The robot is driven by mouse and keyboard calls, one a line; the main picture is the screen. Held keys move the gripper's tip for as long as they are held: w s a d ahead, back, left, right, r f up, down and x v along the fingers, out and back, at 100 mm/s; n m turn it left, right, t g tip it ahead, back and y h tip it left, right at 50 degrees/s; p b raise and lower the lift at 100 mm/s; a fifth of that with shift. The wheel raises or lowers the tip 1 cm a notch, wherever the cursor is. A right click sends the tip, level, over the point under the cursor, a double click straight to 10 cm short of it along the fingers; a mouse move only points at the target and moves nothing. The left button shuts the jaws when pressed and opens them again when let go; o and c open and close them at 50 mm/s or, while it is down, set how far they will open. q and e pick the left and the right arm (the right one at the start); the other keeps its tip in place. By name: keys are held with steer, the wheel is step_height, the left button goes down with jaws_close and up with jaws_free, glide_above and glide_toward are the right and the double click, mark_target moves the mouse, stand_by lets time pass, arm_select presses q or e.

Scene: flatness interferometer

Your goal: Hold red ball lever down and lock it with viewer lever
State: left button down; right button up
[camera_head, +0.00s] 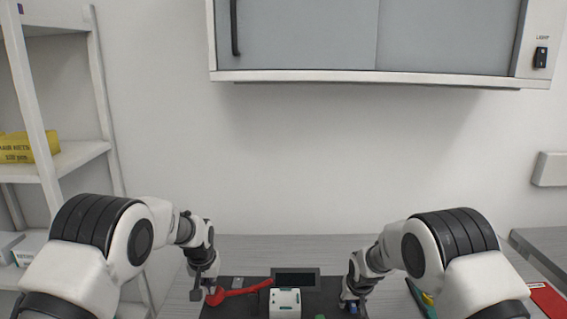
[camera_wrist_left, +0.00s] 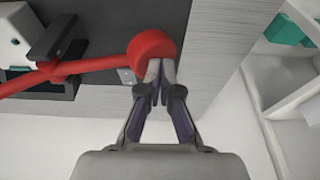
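The red ball lever (camera_head: 235,291) lies across the dark base of the instrument, its ball end to the left. In the left wrist view the red ball (camera_wrist_left: 151,46) is just beyond my left fingertips (camera_wrist_left: 161,75), which are together and overlap its lower edge; contact is unclear. My left gripper (camera_head: 204,290) is at the ball in the head view. My right gripper (camera_head: 351,298) is low at the right side of the base, by a small blue part (camera_head: 353,308); its finger opening is unclear. I cannot make out the viewer lever for certain.
A white block (camera_head: 285,304) and a dark framed panel (camera_head: 295,279) stand mid-base. A green part (camera_head: 320,317) shows at the bottom edge. The grey table (camera_head: 290,249) is clear behind. A wall cabinet (camera_head: 380,76) hangs above; a white shelf (camera_head: 80,155) stands left.

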steer(key=shift+c, duration=1.4)
